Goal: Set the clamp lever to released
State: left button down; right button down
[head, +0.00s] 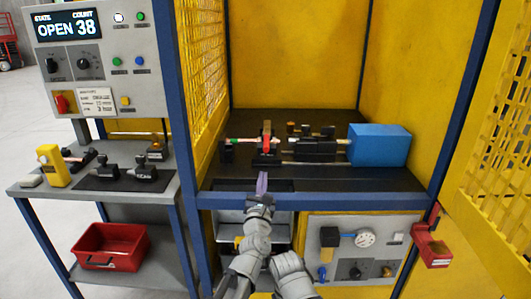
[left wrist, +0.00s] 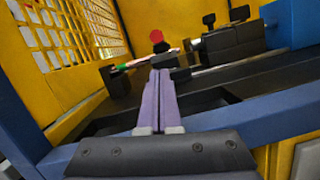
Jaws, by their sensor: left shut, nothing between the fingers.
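The clamp lever (head: 267,136) is a red handle standing roughly upright on a black clamp on the machine bed. Its red top also shows in the left wrist view (left wrist: 156,36), just beyond my fingertips. A thin copper-coloured tube (head: 244,141) with a green end runs to the left of the clamp. My left gripper (head: 262,182) has its purple fingers shut and empty. It is in front of the clamp, near the bed's front edge, and appears apart from the lever. In the left wrist view the fingers (left wrist: 158,95) hide the clamp's lower part. My right gripper is not in view.
A blue box (head: 379,145) sits at the right of the bed. A blue frame beam (head: 350,201) crosses the front, and yellow mesh (head: 203,55) closes the left. A side table (head: 35,191) holds black tooling. The panel display (head: 66,25) reads OPEN 38.

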pick_arm(q)
jog(key=shift+w+r, duration=0.1)
dwell(0.3)
jog(key=p, duration=0.3)
send_near(267, 137)
jog(key=w, duration=0.1)
jog(key=w+f, duration=0.1)
jog(key=w, duration=0.1)
jog(key=shift+w+f, duration=0.4)
jog(key=shift+a+b, duration=0.1)
jog(key=shift+b, duration=0.2)
